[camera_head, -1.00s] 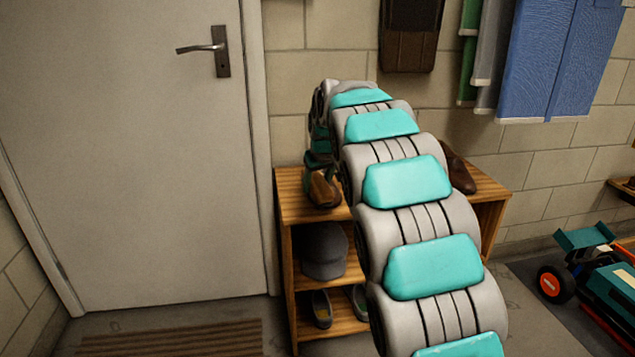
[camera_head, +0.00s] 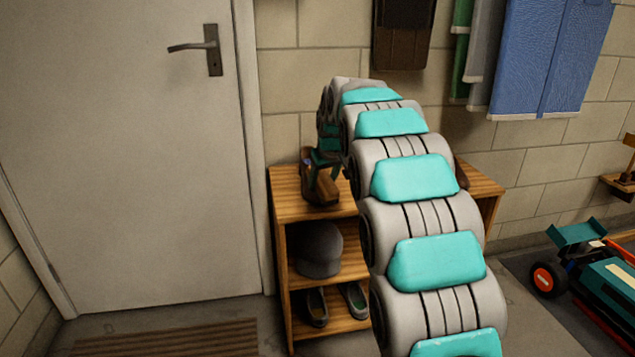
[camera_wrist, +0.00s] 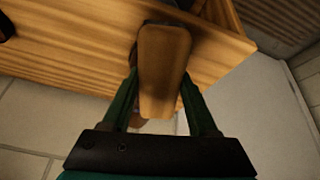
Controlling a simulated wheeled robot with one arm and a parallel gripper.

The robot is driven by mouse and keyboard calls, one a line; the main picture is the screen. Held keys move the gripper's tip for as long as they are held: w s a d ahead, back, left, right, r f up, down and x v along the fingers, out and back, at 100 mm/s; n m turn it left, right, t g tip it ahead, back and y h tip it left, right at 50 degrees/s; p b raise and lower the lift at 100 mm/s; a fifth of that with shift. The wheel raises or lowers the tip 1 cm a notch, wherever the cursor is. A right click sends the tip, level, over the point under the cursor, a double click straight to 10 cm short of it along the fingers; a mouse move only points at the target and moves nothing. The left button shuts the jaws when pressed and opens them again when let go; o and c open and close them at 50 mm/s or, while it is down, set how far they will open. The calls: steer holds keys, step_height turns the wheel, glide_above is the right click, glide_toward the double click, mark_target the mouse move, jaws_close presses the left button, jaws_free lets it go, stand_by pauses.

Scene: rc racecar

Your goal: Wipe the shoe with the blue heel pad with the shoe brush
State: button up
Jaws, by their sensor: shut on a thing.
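My gripper (camera_wrist: 161,78) is shut on the shoe brush (camera_wrist: 163,65), which has a tan wooden back, in the wrist view. In the head view my gripper (camera_head: 323,165) is at the left end of the wooden shelf's top, directly over a brown shoe (camera_head: 321,191). The brush seems to be against or just above this shoe; contact cannot be told. In the wrist view the brush hides most of what is under it. A second brown shoe (camera_head: 462,176) is mostly hidden behind my arm.
The wooden shelf (camera_head: 283,182) holds a grey cap (camera_head: 318,250) and a pair of shoes (camera_head: 315,306) lower down. A door (camera_head: 130,150) is at left. Towels (camera_head: 545,60) hang at right. A toy racecar (camera_head: 605,275) sits at the lower right.

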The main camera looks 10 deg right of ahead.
steer(key=shift+d+f, duration=0.1)
steer(key=shift+d, duration=1.4)
steer(key=shift+f, duration=0.15)
steer(key=shift+w+a, duration=0.1)
steer(key=shift+a, duration=0.05)
steer(key=shift+a+f, duration=0.15)
steer(key=shift+a, duration=0.75)
steer(key=shift+a+f, duration=0.1)
steer(key=shift+a, duration=0.5)
jaws_close()
steer(key=shift+a, duration=1.65)
